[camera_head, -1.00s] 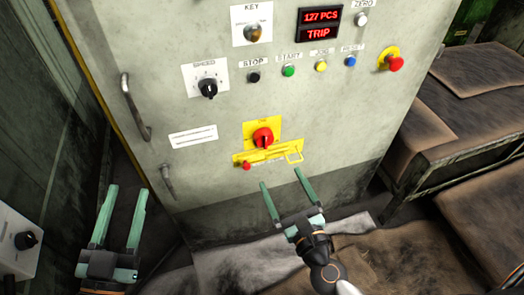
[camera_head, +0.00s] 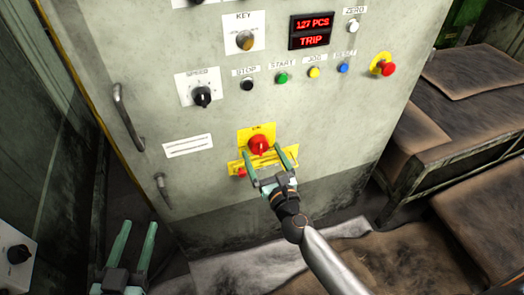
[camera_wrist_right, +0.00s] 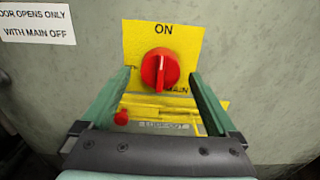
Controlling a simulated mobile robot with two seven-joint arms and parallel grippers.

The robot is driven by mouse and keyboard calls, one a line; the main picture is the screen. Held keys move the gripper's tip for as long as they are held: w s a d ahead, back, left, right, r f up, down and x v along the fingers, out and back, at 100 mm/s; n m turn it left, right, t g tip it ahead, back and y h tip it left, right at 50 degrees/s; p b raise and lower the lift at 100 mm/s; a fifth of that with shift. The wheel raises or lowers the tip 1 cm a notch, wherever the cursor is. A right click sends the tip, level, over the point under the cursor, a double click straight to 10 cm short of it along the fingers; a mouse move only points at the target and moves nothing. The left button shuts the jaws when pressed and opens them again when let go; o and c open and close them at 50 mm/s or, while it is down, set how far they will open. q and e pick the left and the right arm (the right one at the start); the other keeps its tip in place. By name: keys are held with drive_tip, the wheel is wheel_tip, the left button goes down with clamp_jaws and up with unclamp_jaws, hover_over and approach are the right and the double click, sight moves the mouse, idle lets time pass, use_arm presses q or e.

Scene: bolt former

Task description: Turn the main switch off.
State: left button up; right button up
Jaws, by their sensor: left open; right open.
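The main switch is a red rotary knob (camera_head: 258,145) on a yellow plate (camera_head: 257,133) on the cabinet front. In the right wrist view the knob (camera_wrist_right: 160,69) has a white pointer line standing about upright, under the word ON on the plate (camera_wrist_right: 188,37). My right gripper (camera_head: 271,154) is open, with its fingers reaching toward the plate on either side below the knob; I cannot tell whether they touch anything. A yellow lockout bar (camera_wrist_right: 165,106) lies below the knob, partly hidden by the gripper. My left gripper (camera_head: 138,231) is open and empty at the lower left.
The grey cabinet (camera_head: 220,125) carries a door handle (camera_head: 128,116), a speed knob (camera_head: 202,96), several push buttons and a red emergency stop (camera_head: 388,69). The display (camera_head: 312,30) reads 127 PCS and TRIP. Worn brown benches (camera_head: 450,115) stand at the right.

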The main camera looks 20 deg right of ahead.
drive_tip(key=shift+w, duration=0.55)
drive_tip(key=c, duration=1.3)
